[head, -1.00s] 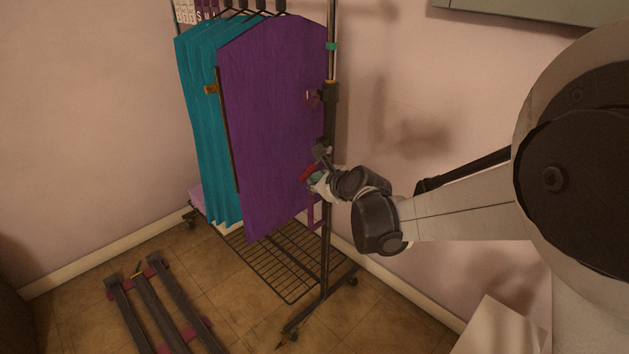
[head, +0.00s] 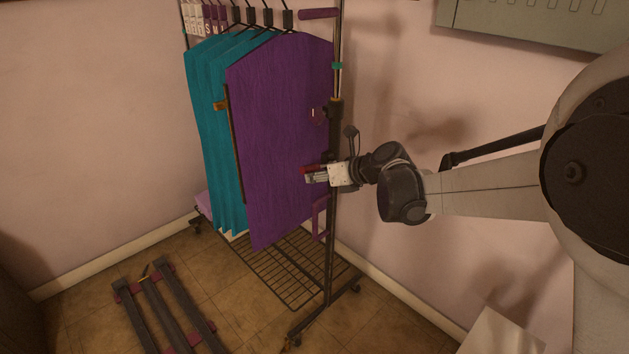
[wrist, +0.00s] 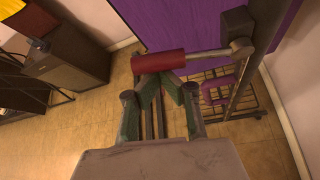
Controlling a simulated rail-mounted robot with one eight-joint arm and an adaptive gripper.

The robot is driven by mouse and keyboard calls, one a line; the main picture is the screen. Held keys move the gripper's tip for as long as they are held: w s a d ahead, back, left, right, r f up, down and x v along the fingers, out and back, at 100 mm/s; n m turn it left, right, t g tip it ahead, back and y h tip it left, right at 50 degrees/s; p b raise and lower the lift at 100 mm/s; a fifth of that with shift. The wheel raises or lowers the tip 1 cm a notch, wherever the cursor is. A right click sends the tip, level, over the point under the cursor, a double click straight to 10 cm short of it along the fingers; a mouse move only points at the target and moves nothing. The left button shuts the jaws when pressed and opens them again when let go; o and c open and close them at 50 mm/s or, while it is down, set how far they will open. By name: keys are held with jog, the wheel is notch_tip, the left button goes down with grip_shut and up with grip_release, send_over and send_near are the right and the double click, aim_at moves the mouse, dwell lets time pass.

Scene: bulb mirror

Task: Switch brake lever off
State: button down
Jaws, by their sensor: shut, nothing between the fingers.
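The lever has a dark red cylindrical handle on a grey rod from the rack post. The red handle (wrist: 158,62) lies across the middle of the wrist view, and its rod runs right to a dark block. In the head view the red handle (head: 307,169) shows small, just above the fingers, in front of the purple garment. My gripper (head: 318,178) is shut and empty, pointing left beside the post. In the wrist view its green fingers (wrist: 157,80) end just below the handle. I cannot tell whether they touch it.
The garment rack holds a purple garment (head: 280,130) and teal garments (head: 208,130) close to the lever. Its black post (head: 334,230) stands beside my wrist. A purple loop (head: 319,219) hangs below. Dark rails (head: 165,310) lie on the floor. A wall box (head: 540,22) is upper right.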

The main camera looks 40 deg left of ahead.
jog(key=shift+w+r+m+g+p, duration=0.25)
jog(key=shift+r+m+g+p, duration=0.25)
jog(key=shift+r, duration=0.65)
jog(key=shift+r, duration=0.1)
notch_tip(320, 180, down, 4)
jog(key=s+b, duration=0.2)
jog(key=b, duration=0.1)
jog(key=p+v, duration=0.3)
jog(key=v, duration=0.7)
jog(key=shift+w+d, duration=0.2)
jog(key=shift+d, duration=0.2)
